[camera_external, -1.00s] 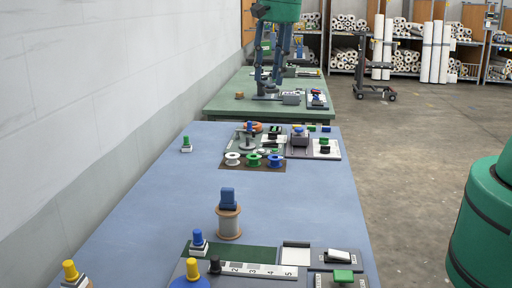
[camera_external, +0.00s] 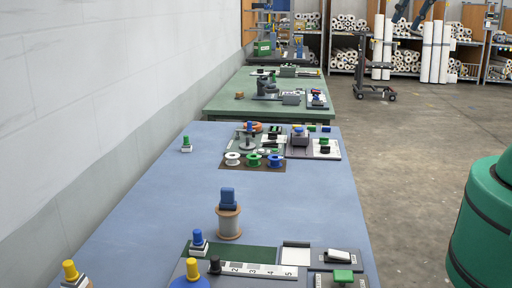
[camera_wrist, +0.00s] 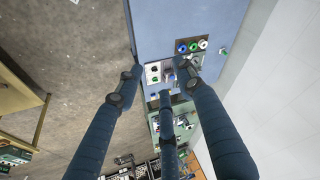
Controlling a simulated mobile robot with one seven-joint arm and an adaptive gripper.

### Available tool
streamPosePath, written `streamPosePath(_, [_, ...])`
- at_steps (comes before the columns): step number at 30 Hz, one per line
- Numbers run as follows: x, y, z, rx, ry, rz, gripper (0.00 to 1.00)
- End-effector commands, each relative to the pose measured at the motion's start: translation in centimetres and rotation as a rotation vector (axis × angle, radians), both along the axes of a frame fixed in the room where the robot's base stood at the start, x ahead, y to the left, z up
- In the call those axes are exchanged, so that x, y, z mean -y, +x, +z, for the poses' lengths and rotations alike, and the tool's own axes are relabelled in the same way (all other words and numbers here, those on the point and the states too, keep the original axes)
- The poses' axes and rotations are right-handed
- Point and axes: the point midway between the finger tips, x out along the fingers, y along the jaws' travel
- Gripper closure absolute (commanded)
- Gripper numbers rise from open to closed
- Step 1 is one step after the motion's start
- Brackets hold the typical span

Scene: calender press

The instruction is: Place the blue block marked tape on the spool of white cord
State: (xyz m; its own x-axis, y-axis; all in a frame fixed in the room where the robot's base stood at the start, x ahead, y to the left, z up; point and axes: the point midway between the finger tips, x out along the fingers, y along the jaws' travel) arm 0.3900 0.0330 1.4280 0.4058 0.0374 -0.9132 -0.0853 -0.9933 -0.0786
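A dark blue block (camera_external: 228,197) stands upright on a tan-flanged spool (camera_external: 229,223) wound with pale brownish-grey cord, on the blue table; any marking on the block is unreadable. A small white spool (camera_external: 232,158) sits farther back on a brown mat beside a green and a blue spool; it also shows in the wrist view (camera_wrist: 203,44). My gripper (camera_wrist: 160,76) has its dark blue fingers spread apart with nothing held between them. In the external view, only parts of its fingers show at the top right, far from the block and cut by the frame edge.
The blue table (camera_external: 290,200) is clear around the tan spool and mid-right. Boards with buttons and small blocks lie at its near end. Button pedestals stand along the left. A green table (camera_external: 225,95) with more parts is behind. A wall runs along the left.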

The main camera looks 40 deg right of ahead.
Motion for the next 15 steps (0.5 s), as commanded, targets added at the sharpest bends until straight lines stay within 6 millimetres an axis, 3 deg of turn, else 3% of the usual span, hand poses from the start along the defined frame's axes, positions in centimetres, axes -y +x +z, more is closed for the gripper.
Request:
streamPosePath(6, [2.5, -4.5, -0.3, 0.057, -0.055, 0.054, 0.62])
streamPosePath(15, [3.4, -6.3, -0.7, 0.076, -0.083, 0.083, 0.62])
